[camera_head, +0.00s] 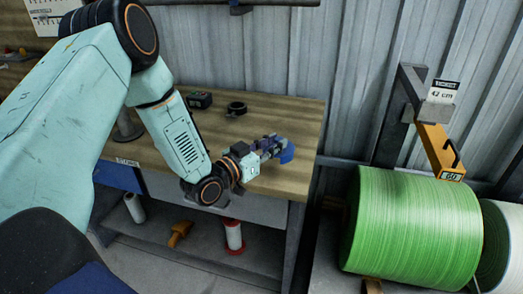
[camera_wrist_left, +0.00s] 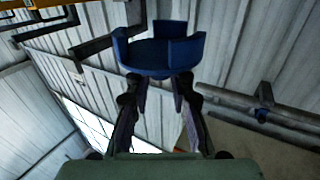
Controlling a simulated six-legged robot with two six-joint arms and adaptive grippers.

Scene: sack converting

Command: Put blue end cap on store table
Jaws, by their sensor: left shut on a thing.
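The blue end cap (camera_head: 287,153) is at the tip of my left gripper (camera_head: 272,150), over the right end of the wooden store table (camera_head: 290,112). In the left wrist view the cap (camera_wrist_left: 160,54) is a round blue disc with raised wall segments, held between the two fingertips (camera_wrist_left: 160,80). My left gripper is shut on it. Whether the cap touches the table top cannot be told. My right gripper is not in view.
A black ring (camera_head: 236,108) and a small dark box (camera_head: 200,99) sit on the table. A large green roll (camera_head: 412,230) stands to the right, below an orange arm (camera_head: 440,150). Spools, including a red-and-white one (camera_head: 234,236), sit under the table. A corrugated wall is behind.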

